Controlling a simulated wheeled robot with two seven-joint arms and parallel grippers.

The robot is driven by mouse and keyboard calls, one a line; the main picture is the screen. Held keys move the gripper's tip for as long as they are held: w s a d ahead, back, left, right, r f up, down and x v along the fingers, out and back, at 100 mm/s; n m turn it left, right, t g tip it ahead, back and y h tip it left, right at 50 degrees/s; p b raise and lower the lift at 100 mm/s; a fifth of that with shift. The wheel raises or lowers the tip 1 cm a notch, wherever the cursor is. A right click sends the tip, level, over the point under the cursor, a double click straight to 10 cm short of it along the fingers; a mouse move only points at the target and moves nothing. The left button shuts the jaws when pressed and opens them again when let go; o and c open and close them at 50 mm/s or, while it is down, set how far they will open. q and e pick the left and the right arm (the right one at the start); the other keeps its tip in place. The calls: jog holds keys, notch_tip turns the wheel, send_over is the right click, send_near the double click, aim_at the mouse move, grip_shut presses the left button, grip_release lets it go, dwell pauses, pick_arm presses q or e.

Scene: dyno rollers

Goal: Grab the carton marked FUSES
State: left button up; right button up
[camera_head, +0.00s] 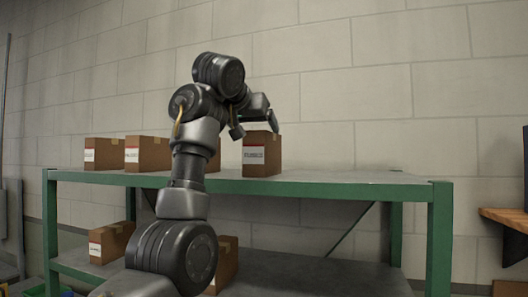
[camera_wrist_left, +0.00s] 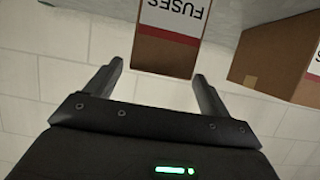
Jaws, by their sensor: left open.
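The FUSES carton (camera_wrist_left: 167,52) is brown with a white label and a red stripe. In the left wrist view it appears upside down, centred between the fingertips of my left gripper (camera_wrist_left: 158,72). The jaws are open, and no firm contact shows. In the head view, my left gripper (camera_head: 256,127) is at the top of the rightmost carton (camera_head: 262,160) on the upper shelf. That carton matches the one in the wrist view by position; its label is too small to read there. My right gripper is not in view.
Another carton (camera_wrist_left: 270,58) stands beside it, and shows partly behind my arm in the head view (camera_head: 214,160). Two more cartons (camera_head: 103,154) (camera_head: 147,153) stand further left on the green-framed shelf (camera_head: 345,183). Cartons (camera_head: 109,243) also sit below. The upper shelf is clear to the right.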

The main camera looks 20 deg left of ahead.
pick_arm(q)
jog(key=shift+d, duration=0.15)
jog(key=w+p, duration=0.1)
jog(key=p, duration=0.1)
jog(key=shift+w+d+p, duration=0.1)
jog(key=shift+p, duration=0.3)
jog(key=p+x, duration=0.2)
jog(key=x, duration=0.1)
jog(key=shift+w+f, duration=0.15)
jog(key=shift+f, duration=0.05)
jog(key=shift+w+f, duration=0.15)
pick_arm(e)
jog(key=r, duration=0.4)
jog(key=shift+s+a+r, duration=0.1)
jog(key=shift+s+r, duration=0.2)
pick_arm(q)
jog(key=shift+s, duration=0.25)
jog(key=shift+c, duration=0.8)
jog(key=shift+w, duration=0.1)
jog(key=c, duration=1.4)
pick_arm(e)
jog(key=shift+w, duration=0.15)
